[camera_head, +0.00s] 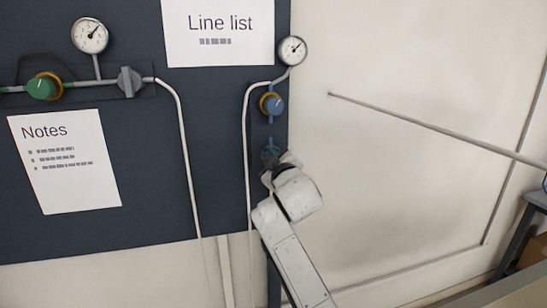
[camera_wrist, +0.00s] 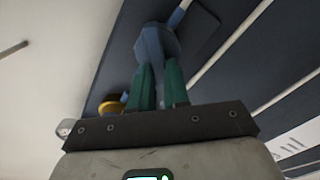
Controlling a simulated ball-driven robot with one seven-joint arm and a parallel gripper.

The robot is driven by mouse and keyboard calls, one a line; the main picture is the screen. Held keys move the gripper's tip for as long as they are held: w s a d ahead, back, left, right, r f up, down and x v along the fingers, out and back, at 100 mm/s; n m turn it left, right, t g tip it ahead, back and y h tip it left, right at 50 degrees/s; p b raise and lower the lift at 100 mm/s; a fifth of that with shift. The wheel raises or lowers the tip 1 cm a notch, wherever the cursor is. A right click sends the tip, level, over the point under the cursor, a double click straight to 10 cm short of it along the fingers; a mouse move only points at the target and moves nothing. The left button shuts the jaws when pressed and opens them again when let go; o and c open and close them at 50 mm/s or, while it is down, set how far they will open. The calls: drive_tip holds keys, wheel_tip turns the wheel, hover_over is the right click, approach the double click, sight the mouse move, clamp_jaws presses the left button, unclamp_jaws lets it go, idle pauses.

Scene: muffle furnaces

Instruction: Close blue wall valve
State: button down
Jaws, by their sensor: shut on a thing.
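The blue wall valve (camera_wrist: 155,42) shows in the wrist view, between and beyond the two green fingers of my gripper (camera_wrist: 159,72). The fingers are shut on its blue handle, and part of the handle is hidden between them. In the head view my gripper (camera_head: 270,156) is at the lower right part of the dark panel, below the blue knob with a yellow ring (camera_head: 273,104). There the valve is mostly hidden by my gripper and wrist.
A gauge (camera_head: 292,50) sits above the blue knob. A pale pipe (camera_head: 247,150) runs down left of the valve. A green knob (camera_head: 44,86), a grey valve (camera_head: 129,81) and another gauge (camera_head: 90,36) are at left. The pale wall at right has a thin rod (camera_head: 430,125).

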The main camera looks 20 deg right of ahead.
drive_tip(key=n, duration=0.3)
drive_tip(key=f+n+p, duration=0.1)
drive_tip(key=n, duration=0.2)
drive_tip(key=n+p, duration=0.1)
drive_tip(key=n, duration=0.2)
drive_tip(key=shift+a+f, duration=0.15)
drive_tip(key=shift+a, duration=0.15)
drive_tip(key=shift+f+n, duration=0.1)
drive_tip(key=shift+n, duration=0.2)
drive_tip(key=c, duration=1.1)
unclamp_jaws()
drive_tip(key=shift+s, duration=0.15)
drive_tip(key=s, duration=1)
drive_tip(key=shift+s, duration=0.25)
